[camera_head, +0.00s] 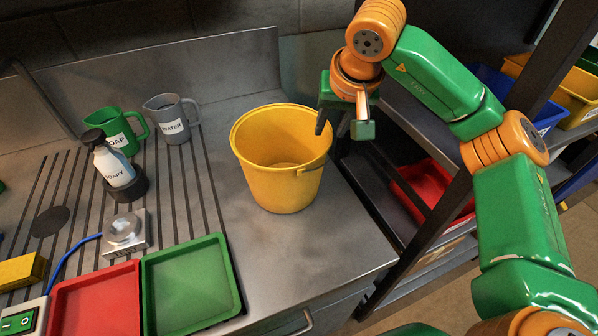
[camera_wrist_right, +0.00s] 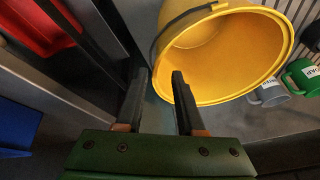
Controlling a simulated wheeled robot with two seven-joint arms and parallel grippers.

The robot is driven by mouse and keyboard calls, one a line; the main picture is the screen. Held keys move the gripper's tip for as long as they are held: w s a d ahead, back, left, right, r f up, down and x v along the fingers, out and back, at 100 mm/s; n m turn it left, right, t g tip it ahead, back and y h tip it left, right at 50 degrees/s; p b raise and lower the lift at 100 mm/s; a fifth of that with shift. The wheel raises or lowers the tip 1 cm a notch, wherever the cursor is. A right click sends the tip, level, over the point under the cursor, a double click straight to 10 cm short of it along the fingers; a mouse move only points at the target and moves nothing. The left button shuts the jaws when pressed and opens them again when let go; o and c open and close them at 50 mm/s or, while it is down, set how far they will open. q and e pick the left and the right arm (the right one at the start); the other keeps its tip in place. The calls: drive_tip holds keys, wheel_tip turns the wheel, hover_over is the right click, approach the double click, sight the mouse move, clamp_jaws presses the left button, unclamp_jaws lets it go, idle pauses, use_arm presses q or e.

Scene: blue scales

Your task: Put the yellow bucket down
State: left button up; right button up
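The yellow bucket (camera_head: 282,185) stands upright on the metal counter, with an empty inside. Its rim and dark handle (camera_wrist_right: 185,20) show close up in the wrist view, where the bucket (camera_wrist_right: 225,60) fills the upper right. My right gripper (camera_head: 333,124) is just right of the bucket's rim, pointing down. My left gripper is not in view.
A green jug (camera_head: 115,130), a grey jug (camera_head: 172,122) and a soap bottle (camera_head: 115,165) stand left of the bucket. A red tray (camera_head: 97,300) and a green tray (camera_head: 190,285) lie in front. A dark shelf rack (camera_head: 420,120) with bins stands right. Counter in front of the bucket is clear.

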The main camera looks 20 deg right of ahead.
sight(325, 143)
drive_tip(key=p+x, duration=0.1)
drive_tip(key=x, duration=0.5)
drive_tip(key=shift+s+p, duration=0.25)
drive_tip(key=shift+p, duration=0.15)
drive_tip(key=shift+w+f, duration=0.2)
drive_tip(key=shift+f, duration=0.25)
clamp_jaws()
idle(0.4)
